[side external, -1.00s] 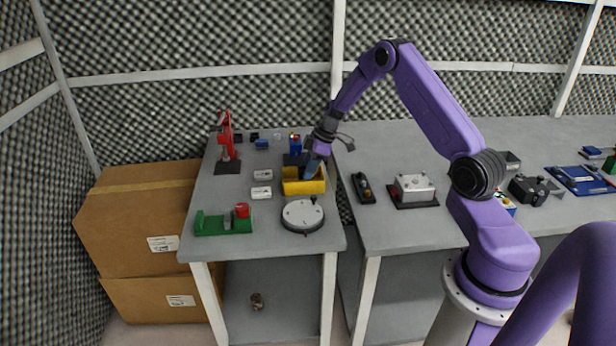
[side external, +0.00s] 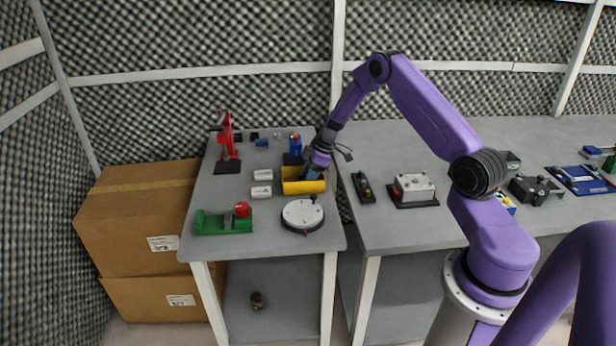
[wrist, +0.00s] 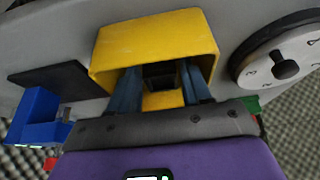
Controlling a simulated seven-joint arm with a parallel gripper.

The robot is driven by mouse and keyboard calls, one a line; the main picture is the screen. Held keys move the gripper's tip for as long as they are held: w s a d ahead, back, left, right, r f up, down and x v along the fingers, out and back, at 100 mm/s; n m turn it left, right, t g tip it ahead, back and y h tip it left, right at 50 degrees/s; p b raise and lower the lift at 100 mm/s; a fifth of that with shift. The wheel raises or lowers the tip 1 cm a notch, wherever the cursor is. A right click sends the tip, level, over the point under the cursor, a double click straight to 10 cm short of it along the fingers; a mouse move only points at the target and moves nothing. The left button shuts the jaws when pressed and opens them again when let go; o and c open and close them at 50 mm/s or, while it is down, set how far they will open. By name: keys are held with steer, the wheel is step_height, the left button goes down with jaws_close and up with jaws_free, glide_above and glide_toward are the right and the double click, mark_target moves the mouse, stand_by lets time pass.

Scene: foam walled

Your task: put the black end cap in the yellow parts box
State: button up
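The yellow parts box (side external: 304,187) stands open-topped near the right edge of the left table; it also fills the upper middle of the wrist view (wrist: 155,38). My gripper (side external: 312,173) points down into the box, its blue fingertips inside the walls. In the wrist view the two fingers (wrist: 160,80) stand apart, with a small dark piece, seemingly the black end cap (wrist: 159,72), between them and looking touched on both sides. The side view hides this piece behind the box wall and fingers.
A white round dial (side external: 303,214) stands close in front of the box. A blue device on a black base (side external: 295,149) is close behind. White labelled blocks (side external: 262,175) lie left. A green fixture with a red knob (side external: 224,221) and a red press (side external: 227,142) stand farther left.

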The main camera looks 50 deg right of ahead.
steer(key=shift+r, duration=0.15)
steer(key=v, duration=1.1)
steer(key=s+a+r+n+g, duration=0.1)
steer(key=s+a+r, duration=0.25)
steer(key=a, duration=0.45)
steer(key=s+a+r+g, duration=0.15)
steer(key=s+a, duration=0.25)
steer(key=a, duration=0.4)
steer(key=s+a+r+n+g, duration=0.1)
steer(key=s+a+r, duration=0.25)
steer(key=a, duration=0.35)
steer(key=s+a+r+h, duration=0.1)
steer(key=s+a, duration=0.1)
steer(key=s, duration=1.1)
steer(key=s+a+r+n+h, duration=0.1)
steer(key=s+a, duration=0.1)
steer(key=s, duration=1)
steer(key=shift+s+r+n+h, duration=0.15)
steer(key=shift+s+n+h, duration=0.15)
steer(key=shift+s+h, duration=0.1)
